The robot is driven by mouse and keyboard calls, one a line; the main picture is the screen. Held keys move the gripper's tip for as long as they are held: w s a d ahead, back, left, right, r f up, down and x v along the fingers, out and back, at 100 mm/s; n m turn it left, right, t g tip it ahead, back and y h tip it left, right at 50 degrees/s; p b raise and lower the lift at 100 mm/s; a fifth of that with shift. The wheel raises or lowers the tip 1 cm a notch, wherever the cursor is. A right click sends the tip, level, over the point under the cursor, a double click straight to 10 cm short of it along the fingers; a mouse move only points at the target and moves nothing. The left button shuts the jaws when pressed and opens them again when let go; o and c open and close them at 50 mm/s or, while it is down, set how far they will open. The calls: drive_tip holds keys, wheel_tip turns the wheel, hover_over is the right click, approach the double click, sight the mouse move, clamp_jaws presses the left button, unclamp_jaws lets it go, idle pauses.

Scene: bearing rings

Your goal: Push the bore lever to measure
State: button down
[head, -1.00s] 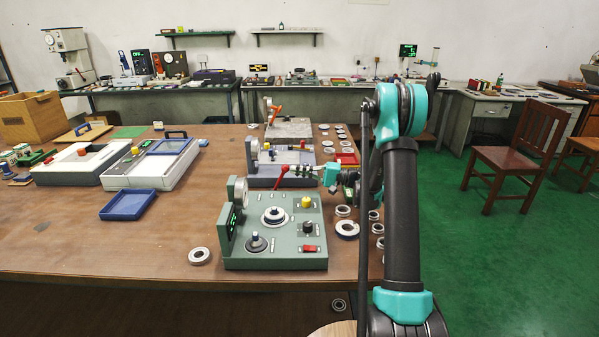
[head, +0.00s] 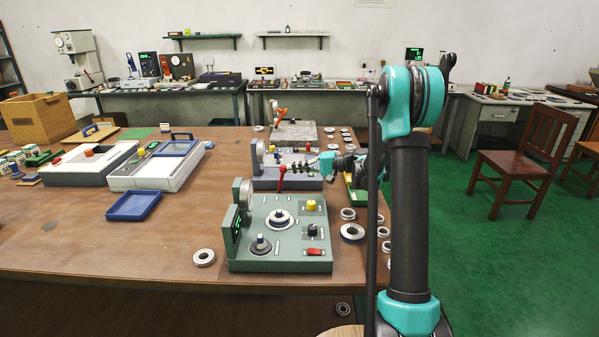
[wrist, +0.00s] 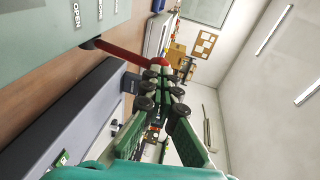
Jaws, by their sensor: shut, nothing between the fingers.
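The bore lever (head: 281,180) is a red rod with a round red knob. It rises with a slight tilt at the back edge of the green gauge unit (head: 282,264). In the wrist view the lever (wrist: 122,52) runs from a dark pivot beside the "OPEN" lettering to its knob near the fingertips. My gripper (head: 297,170) is shut and empty, reaching in from the right with its dark fingertips close to the knob. In the wrist view my gripper (wrist: 160,80) shows its fingertips just by the knob; whether they touch is unclear.
A grey-blue unit (head: 262,180) stands right behind the lever and gripper. Bearing rings (head: 352,232) lie along the table's right side, and one ring (head: 204,257) lies left of the green unit. A blue tray (head: 133,206) is farther left, with bare table around it.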

drive_tip(key=a+r+h, duration=0.1)
drive_tip(key=a+h, duration=0.4)
drive_tip(key=a, duration=0.4)
drive_tip(key=shift+w+r+n+g+h, duration=0.2)
drive_tip(key=shift+n+g+h, duration=0.1)
drive_tip(key=shift+g+h, duration=0.1)
drive_tip(key=shift+s, duration=0.1)
drive_tip(key=v, duration=1.4)
drive_tip(key=shift+a+r, duration=0.35)
drive_tip(key=shift+r, duration=0.05)
